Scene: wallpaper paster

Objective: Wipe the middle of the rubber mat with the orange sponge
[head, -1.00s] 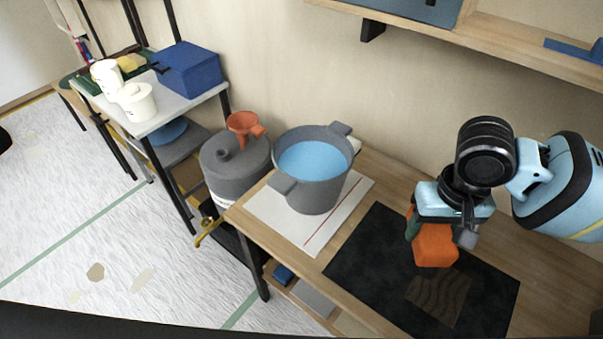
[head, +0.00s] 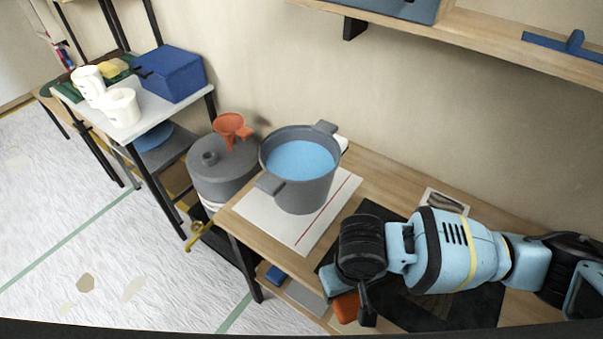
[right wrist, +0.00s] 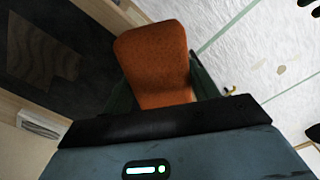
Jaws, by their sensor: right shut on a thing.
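The orange sponge (head: 346,307) is held in my right gripper (head: 348,293) at the front-left edge of the black rubber mat (head: 432,313). My right arm covers much of the mat. In the right wrist view the sponge (right wrist: 155,62) sits between the fingers, with the mat (right wrist: 75,85) to its left and floor to its right. A brown wavy patch (right wrist: 42,52) shows on the mat there. I cannot tell whether the sponge touches anything below it. My left gripper is in neither view.
A grey pot (head: 303,187) of blue liquid stands on a white sheet (head: 257,220) left of the mat. A wooden shelf (head: 490,45) runs above. A small patterned card (head: 446,202) lies behind the mat.

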